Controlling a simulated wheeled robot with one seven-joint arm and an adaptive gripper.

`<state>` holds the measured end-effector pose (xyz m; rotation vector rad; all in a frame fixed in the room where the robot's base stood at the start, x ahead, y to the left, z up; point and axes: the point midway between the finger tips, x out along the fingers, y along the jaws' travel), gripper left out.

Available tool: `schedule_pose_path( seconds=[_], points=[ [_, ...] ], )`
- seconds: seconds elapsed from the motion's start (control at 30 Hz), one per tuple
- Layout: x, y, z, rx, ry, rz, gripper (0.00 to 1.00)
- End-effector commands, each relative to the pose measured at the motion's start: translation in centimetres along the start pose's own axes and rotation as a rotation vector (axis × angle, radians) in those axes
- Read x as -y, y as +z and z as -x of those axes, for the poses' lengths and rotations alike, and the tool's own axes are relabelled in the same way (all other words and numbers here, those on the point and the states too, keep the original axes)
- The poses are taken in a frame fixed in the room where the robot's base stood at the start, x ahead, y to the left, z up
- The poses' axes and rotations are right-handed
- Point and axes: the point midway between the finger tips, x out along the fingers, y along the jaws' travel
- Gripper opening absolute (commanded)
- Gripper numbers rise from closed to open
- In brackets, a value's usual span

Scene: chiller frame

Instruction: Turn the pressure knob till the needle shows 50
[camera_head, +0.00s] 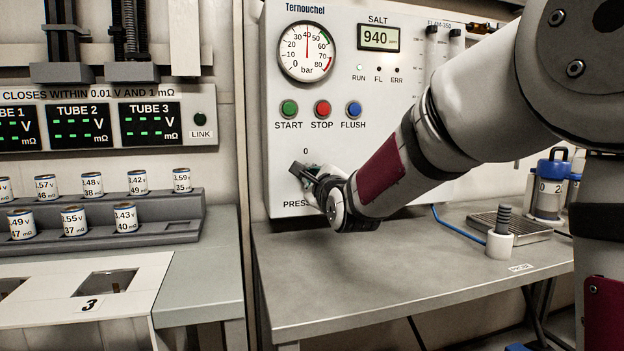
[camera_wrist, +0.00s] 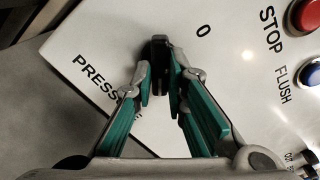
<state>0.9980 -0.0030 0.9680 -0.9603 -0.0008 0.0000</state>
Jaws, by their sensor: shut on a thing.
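The round pressure gauge (camera_head: 306,52) sits at the top left of the white panel, with a scale marked in bar. Its red needle points almost straight up, at about 40. The dark pressure knob (camera_wrist: 160,50) is between my fingertips in the wrist view. My gripper (camera_wrist: 160,82) is shut on it, with the green-lined fingers on either side. In the head view my gripper (camera_head: 310,176) reaches the lower left of the panel. It hides most of the knob and part of the PRESSURE label. A 0 mark shows above the knob.
START (camera_head: 289,108), STOP (camera_head: 323,108) and FLUSH (camera_head: 354,109) buttons sit above the knob. The salt display (camera_head: 378,38) reads 940. Below is a grey bench (camera_head: 350,290), mostly clear at the front. A battery rack (camera_head: 160,215) stands left.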

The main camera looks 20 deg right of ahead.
Motion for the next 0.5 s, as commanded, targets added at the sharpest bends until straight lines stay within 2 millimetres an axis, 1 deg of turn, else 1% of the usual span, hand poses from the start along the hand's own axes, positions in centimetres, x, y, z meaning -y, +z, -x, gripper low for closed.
schedule_pose_path(
  seconds=[0.3,0.33,0.37,0.4,0.5],
  points=[
    [0.05,-0.19,-0.03,-0.003,-0.001,-0.002,0.0],
    [0.05,-0.18,-0.03,-0.003,-0.001,-0.002,0.18],
    [0.05,-0.18,-0.03,-0.003,-0.001,-0.001,0.25],
    [0.05,-0.17,-0.03,-0.003,-0.001,-0.001,0.33],
    [0.03,-0.12,-0.02,-0.002,0.0,-0.001,0.33]
  ],
)
